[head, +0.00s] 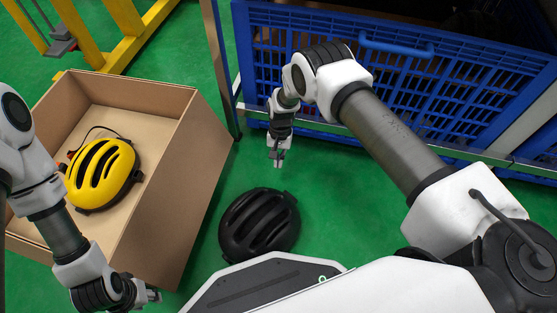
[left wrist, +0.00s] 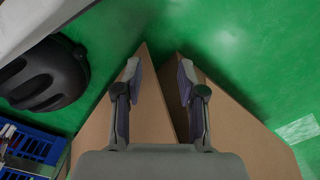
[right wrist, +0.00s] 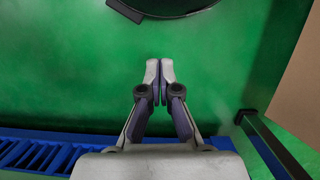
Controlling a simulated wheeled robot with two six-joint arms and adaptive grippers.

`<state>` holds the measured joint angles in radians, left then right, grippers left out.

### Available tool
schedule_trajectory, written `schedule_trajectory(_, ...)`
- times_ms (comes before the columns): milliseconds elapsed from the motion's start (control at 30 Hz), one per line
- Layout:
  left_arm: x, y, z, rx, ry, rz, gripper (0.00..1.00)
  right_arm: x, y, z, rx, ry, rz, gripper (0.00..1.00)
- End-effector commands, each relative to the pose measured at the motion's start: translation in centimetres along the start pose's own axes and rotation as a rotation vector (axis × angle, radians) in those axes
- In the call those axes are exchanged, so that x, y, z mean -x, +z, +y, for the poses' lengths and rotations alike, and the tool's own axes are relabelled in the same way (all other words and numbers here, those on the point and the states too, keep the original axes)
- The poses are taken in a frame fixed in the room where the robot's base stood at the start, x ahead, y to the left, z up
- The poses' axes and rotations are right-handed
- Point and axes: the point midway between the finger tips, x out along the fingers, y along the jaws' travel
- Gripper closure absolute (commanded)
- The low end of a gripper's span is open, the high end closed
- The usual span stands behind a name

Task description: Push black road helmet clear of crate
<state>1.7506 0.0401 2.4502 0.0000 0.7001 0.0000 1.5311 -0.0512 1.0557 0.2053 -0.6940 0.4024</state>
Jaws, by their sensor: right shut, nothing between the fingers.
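The black road helmet (head: 258,222) lies on the green floor, right of the cardboard box and apart from the blue crate (head: 390,85). Its dark edge shows at the top of the right wrist view (right wrist: 170,5), and it is at the left of the left wrist view (left wrist: 48,78). My right gripper (head: 278,162) is shut and empty, pointing down between the crate and the helmet, apart from the helmet. My left gripper (left wrist: 158,70) is open and empty above the cardboard box's walls; its fingers are partly seen in the head view (head: 153,296).
A cardboard box (head: 175,180) holds a yellow helmet (head: 103,172). A yellow frame (head: 130,30) stands behind it. A dark post (head: 217,70) rises beside the crate. Green floor is open between the box and crate. My own base is just below the black helmet.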

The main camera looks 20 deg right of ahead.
Motion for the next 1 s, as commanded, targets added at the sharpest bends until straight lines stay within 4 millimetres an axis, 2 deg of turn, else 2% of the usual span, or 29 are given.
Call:
schedule_trajectory(33,-1.2,0.0,0.0,0.0,0.0,0.0,0.6,-1.8,-0.1,0.0,0.0,0.001,-0.001,1.0)
schedule_trajectory(233,-3.2,-0.1,-0.1,0.005,-0.001,0.003,0.6,-6.1,-0.1,0.0,0.0,0.001,-0.001,1.0)
schedule_trajectory(267,-2.8,-0.1,-0.1,0.005,-0.001,0.003,0.6,-5.5,0.7,-0.1,0.002,0.0,0.0,1.0)
schedule_trajectory(333,-2.8,-0.1,-0.1,0.005,-0.001,0.003,0.6,-5.7,2.1,0.0,0.002,0.002,-0.001,1.0)
schedule_trajectory(500,-3.1,-0.1,-0.1,0.006,-0.001,0.004,0.6,-6.1,3.6,0.0,0.001,0.0,0.001,1.0)
schedule_trajectory(1000,-3.0,-0.1,-0.1,0.006,-0.001,0.004,0.6,-6.1,3.9,0.0,0.001,0.0,0.001,1.0)
